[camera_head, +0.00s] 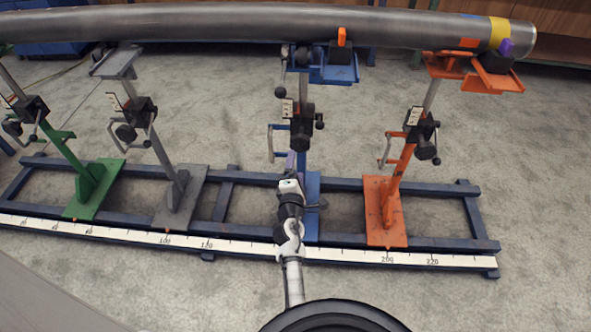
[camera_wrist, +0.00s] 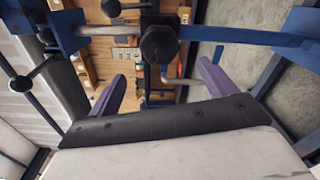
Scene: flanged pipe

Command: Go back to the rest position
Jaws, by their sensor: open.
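My gripper (camera_head: 290,163) is in front of the blue stand (camera_head: 312,190) in the head view, low beneath the pipe. In the wrist view, the two purple fingers of my gripper (camera_wrist: 162,72) are spread apart with nothing held between them. Beyond them are the blue stand's bar (camera_wrist: 225,35) and a dark knob (camera_wrist: 159,44). I cannot tell whether the fingers touch the stand. The long grey pipe (camera_head: 220,25) lies across the top of the head view, with a yellow band (camera_head: 499,31) near its right end.
A green stand (camera_head: 92,190), a grey stand (camera_head: 180,195) and an orange stand (camera_head: 385,210) rise from the dark blue base frame (camera_head: 345,184). A white ruler strip (camera_head: 140,234) runs along its front. Open grey floor (camera_head: 520,150) lies to the right.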

